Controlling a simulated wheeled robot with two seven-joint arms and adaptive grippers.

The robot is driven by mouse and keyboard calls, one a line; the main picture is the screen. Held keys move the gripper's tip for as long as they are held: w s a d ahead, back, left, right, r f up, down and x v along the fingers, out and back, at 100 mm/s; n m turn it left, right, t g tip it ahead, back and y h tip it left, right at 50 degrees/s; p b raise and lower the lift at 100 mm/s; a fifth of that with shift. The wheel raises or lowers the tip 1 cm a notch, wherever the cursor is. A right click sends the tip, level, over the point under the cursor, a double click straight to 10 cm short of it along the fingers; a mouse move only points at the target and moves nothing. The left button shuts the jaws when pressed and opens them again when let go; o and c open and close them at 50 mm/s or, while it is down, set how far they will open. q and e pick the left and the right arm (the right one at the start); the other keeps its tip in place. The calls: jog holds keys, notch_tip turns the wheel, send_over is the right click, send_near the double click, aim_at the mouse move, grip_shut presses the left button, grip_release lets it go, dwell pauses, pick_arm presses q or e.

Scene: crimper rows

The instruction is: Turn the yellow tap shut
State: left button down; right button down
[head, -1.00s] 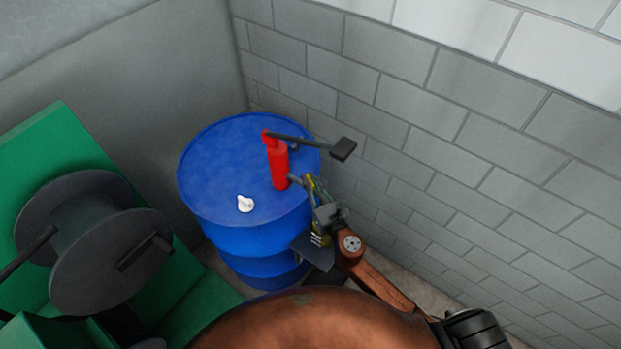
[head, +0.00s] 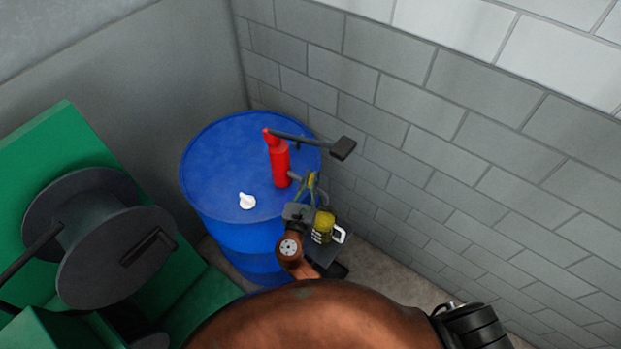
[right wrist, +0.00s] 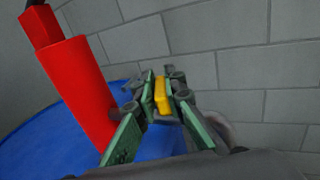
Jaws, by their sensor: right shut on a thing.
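The yellow tap (right wrist: 161,96) sits between the two green-padded fingers in the right wrist view. My right gripper (right wrist: 162,92) is shut on it. In the head view, my right gripper (head: 311,188) is beside the spout of the red pump (head: 280,165), at the right edge of the blue drum (head: 215,150). The fingers hide most of the tap there, and I cannot tell how far it is turned. The pump also stands to the left of the fingers in the right wrist view (right wrist: 75,90). My left gripper is not in view.
A yellow container (head: 323,224) with a white handle stands on a dark stand below the gripper. The pump's black-ended lever (head: 343,148) reaches out above. A white cap (head: 246,201) is on the drum. A grey block wall (head: 480,170) is close on the right; a dark reel (head: 105,255) is left.

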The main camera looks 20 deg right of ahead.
dwell(0.5)
jog(key=c, duration=2)
grip_release()
